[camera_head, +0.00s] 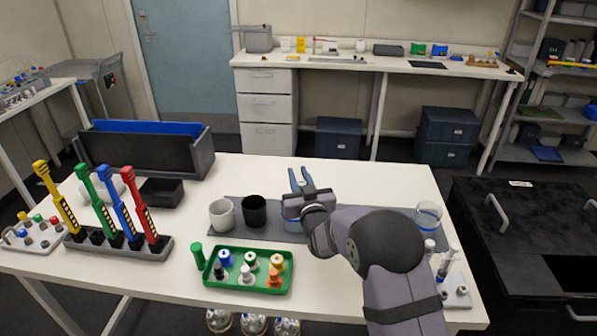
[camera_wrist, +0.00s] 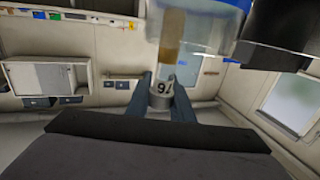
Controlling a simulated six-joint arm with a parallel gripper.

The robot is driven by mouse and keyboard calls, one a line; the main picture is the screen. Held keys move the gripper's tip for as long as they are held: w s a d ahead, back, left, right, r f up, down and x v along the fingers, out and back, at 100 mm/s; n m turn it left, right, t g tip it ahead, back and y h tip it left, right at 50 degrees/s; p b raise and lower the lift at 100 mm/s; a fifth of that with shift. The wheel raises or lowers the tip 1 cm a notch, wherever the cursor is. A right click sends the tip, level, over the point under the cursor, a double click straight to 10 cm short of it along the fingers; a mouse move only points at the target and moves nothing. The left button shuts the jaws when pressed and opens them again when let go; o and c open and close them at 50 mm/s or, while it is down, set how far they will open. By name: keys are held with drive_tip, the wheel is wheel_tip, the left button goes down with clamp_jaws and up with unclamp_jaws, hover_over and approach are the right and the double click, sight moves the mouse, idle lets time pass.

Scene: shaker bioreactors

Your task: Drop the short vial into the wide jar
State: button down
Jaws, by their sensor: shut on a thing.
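My gripper (camera_head: 297,180) is over the grey mat, at the clear jar with blue (camera_head: 290,214), which my wrist partly hides. In the wrist view, which looks turned over, my gripper's blue fingers (camera_wrist: 161,92) are shut on a small vial. The vial has a pale end marked with a 9 and a tan body (camera_wrist: 172,38). The vial overlaps the clear jar (camera_wrist: 215,25) there; I cannot tell whether it is inside or in front. The vial cannot be made out in the head view. Another clear jar (camera_head: 428,217) stands at the mat's right end.
A white cup (camera_head: 222,215) and a black cup (camera_head: 254,211) stand left of the nearer jar; the black one also shows in the wrist view (camera_wrist: 265,55). A green tray (camera_head: 236,281) of small bottles lies in front. A rack (camera_head: 120,246) of coloured tools stands left.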

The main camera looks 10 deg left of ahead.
drive_tip(key=shift+f, duration=0.75)
drive_tip(key=c, duration=1.5)
unclamp_jaws()
drive_tip(key=shift+s, duration=0.1)
drive_tip(key=shift+b+v, duration=1.3)
drive_tip(key=shift+v, duration=2.25)
